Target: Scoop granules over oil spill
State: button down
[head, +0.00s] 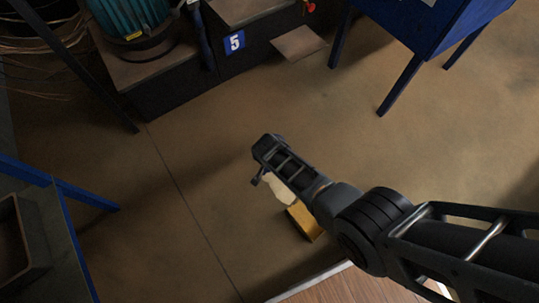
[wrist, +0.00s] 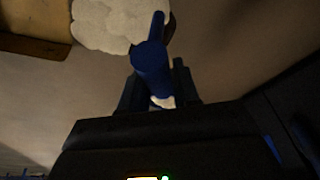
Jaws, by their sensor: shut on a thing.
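My gripper (wrist: 157,82) is shut on a blue handle (wrist: 151,62), taken to be the scoop's, in the wrist view. The far end of the scoop is hard to make out. A pale, lumpy mass of granules (wrist: 105,24) lies just beyond the handle, partly behind it. In the head view my gripper (head: 259,177) hangs low over the floor, beside the pale mass (head: 281,190). Whether the granules lie on the floor or in something is unclear. I cannot make out a distinct oil spill on the brown floor.
A yellow box (head: 304,223) stands by the pale mass, partly behind my arm. A dark machine base with a "5" sign (head: 235,42) is at the top. A blue-legged stand (head: 400,85) is upper right, a blue-edged table (head: 70,240) lower left. Floor between is open.

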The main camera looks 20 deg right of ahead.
jog(key=f+m+t+y+b, duration=0.1)
jog(key=y+b, duration=0.1)
jog(key=b, duration=0.1)
jog(key=d+f+m+t+y+b, duration=0.1)
jog(key=t+y+b, duration=0.1)
jog(key=b, duration=0.1)
jog(key=s+f+m+t+y+b, duration=0.1)
jog(key=f+y+b, duration=0.1)
jog(key=b, duration=0.2)
jog(key=shift+d+t, duration=0.25)
jog(key=shift+t, duration=0.15)
jog(key=shift+y+b, duration=0.3)
jog(key=shift+b, duration=0.45)
jog(key=r+p, duration=0.1)
jog(key=p, duration=0.2)
jog(key=shift+w+r, duration=0.15)
jog(key=shift+r, duration=0.05)
jog(key=shift+p, duration=0.3)
